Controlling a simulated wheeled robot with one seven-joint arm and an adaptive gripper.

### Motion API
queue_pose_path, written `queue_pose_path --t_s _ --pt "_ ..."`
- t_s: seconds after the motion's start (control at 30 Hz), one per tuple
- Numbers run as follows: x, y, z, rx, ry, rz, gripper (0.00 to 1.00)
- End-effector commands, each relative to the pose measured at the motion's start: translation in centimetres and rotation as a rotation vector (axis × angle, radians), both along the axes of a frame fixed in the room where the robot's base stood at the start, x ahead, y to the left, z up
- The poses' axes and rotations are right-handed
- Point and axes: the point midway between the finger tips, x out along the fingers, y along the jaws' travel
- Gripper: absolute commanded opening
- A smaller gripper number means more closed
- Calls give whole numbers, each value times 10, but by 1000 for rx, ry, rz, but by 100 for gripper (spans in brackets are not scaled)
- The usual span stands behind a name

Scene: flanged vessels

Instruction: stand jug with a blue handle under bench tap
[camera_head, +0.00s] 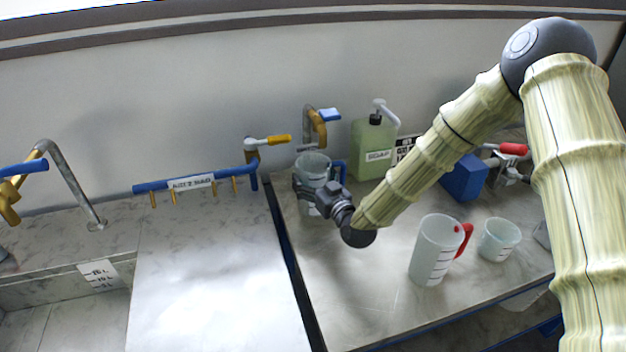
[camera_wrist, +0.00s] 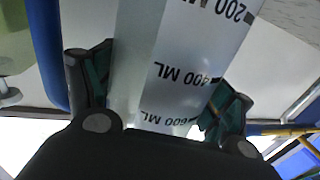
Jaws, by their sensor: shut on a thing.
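The clear jug with a blue handle (camera_head: 313,168) is upright at the back left of the right-hand bench. Its blue handle (camera_head: 339,172) is on its right side. My gripper (camera_head: 314,190) is shut around the jug's body from the front. In the wrist view, the fingers of my gripper (camera_wrist: 160,92) lie on both sides of the graduated wall of the jug (camera_wrist: 180,60). The bench tap (camera_head: 318,125), yellow-brown with a blue lever, is on the wall just above and behind the jug's mouth. I cannot tell whether the jug's base touches the bench.
A green soap bottle (camera_head: 373,150) stands right of the jug. A jug with a red handle (camera_head: 436,250) and a small beaker (camera_head: 498,240) stand at the front right. A blue box (camera_head: 464,178) is behind them.

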Motion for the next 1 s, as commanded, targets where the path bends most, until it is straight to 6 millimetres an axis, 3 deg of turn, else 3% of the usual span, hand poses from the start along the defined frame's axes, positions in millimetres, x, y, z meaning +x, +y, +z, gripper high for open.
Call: queue_pose_path --t_s 0.2,0.63,0.67,0.73,1.0 --pt "0 0 -12 0 0 1 51" --pt "0 0 -18 1 -1 1 51" --pt "0 0 -17 1 -1 1 85" --pt "0 0 -16 0 0 1 98" --pt "0 0 -16 1 -1 1 100"
